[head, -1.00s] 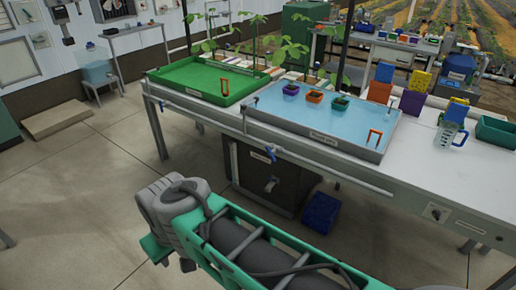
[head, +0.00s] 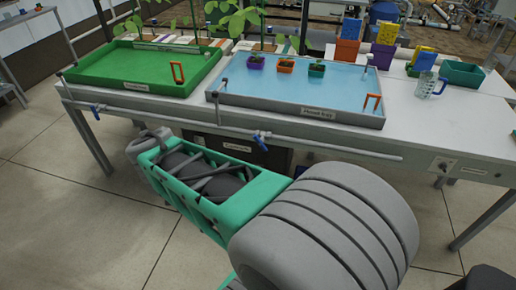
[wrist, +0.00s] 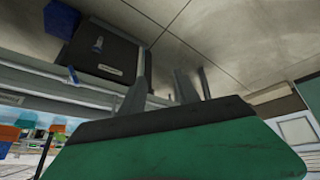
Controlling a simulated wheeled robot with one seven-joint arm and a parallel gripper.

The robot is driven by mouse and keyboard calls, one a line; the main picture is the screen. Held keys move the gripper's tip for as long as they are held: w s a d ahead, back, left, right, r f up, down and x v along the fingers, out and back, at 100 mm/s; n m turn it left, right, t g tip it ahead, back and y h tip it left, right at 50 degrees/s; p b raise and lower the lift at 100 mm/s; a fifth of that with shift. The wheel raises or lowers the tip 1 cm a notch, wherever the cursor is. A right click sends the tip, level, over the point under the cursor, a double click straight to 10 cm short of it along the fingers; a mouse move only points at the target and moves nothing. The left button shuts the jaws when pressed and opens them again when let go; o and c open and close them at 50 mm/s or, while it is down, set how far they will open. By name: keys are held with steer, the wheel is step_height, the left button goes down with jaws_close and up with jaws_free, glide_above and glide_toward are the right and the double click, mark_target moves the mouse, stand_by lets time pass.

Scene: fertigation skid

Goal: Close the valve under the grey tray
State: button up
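The grey tray (head: 300,113) holds a sheet of blue water and stands on the bench right of the green tray. Below its front edge, on a grey pipe, is a valve with a blue handle (head: 261,141). The handle hangs at an angle across the pipe. In the wrist view, which is upside down, a blue handle (wrist: 73,76) shows left of my gripper (wrist: 160,78). The two dark fingers are apart with nothing visible between them. The gripper is clear of the handle. In the head view my arm hides the gripper.
A second blue-handled valve (head: 95,110) hangs under the green tray (head: 140,70). A dark cabinet (wrist: 105,50) and a blue bin (wrist: 62,20) stand below the bench. Seedling pots (head: 286,66) sit in the grey tray. The floor in front is open.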

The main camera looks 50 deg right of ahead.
steer(key=w+d+f+m+h+b, duration=0.25)
steer(key=w+d+f+b, duration=0.2)
steer(key=d+f, duration=0.65)
steer(key=t+h+b, duration=0.2)
steer(key=h+b, duration=0.9)
steer(key=b, duration=0.2)
glide_toward(259, 144)
steer(key=x, duration=1)
steer(key=shift+d+r, duration=0.1)
steer(key=shift+d, duration=0.25)
steer(key=shift+c, duration=0.2)
steer(key=shift+w, duration=0.1)
jaws_close()
